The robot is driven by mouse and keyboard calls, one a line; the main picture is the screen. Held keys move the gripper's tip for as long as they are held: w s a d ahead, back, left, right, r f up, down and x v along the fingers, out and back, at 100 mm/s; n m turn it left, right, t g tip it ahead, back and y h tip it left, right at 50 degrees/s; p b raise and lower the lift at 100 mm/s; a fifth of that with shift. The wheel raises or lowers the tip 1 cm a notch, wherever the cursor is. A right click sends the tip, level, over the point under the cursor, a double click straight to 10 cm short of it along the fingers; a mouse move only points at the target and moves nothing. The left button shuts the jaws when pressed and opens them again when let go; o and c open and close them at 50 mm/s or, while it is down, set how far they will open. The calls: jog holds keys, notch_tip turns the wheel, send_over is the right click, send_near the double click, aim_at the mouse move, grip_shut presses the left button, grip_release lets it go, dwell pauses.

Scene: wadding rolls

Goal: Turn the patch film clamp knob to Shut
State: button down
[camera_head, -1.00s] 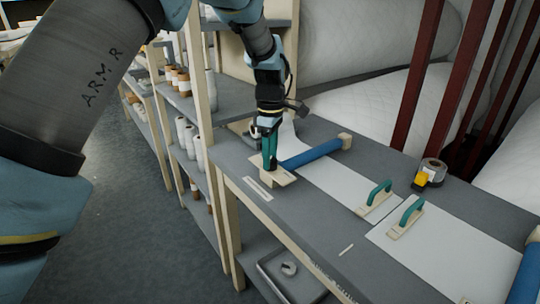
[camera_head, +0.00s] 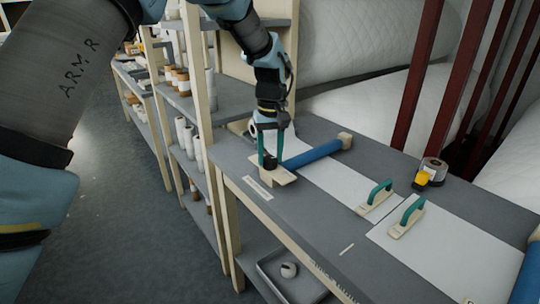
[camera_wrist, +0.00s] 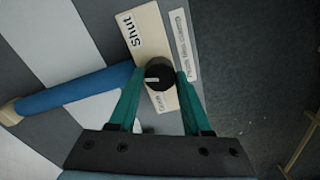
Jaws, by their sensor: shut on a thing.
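The clamp knob (camera_wrist: 160,72) is black and round with a white mark, on a cream plate (camera_wrist: 145,30). "Shut" is printed on the plate's upper part; a second word near the lower end is small and partly hidden. The white mark points left, between the two words. My gripper (camera_wrist: 160,79) is shut on the knob, one teal finger on each side. In the head view the plate (camera_head: 284,180) sits at the table's near left corner, with my gripper (camera_head: 270,160) upright over it and the knob (camera_head: 270,163) between its fingers.
A blue roller (camera_head: 318,154) lies close beside the plate across a white sheet (camera_head: 340,183). A label strip (camera_wrist: 184,46) runs along the plate's other side. Two green-handled blocks (camera_head: 377,198) and a tape roll (camera_head: 433,170) stand farther right. A shelf rack (camera_head: 190,100) rises at left.

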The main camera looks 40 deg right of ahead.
aim_at(270, 159)
jog(key=m, duration=0.5)
jog(key=shift+m, duration=0.3)
jog(key=m, duration=0.5)
dwell(0.4)
jog(key=shift+c, duration=1.7)
grip_release()
jog(key=shift+r, duration=0.1)
notch_tip(270, 159, up, 11)
jog(key=b, duration=0.2)
jog(key=shift+s+b, duration=0.15)
jog(key=shift+b, duration=0.25)
jog(key=shift+f, duration=0.2)
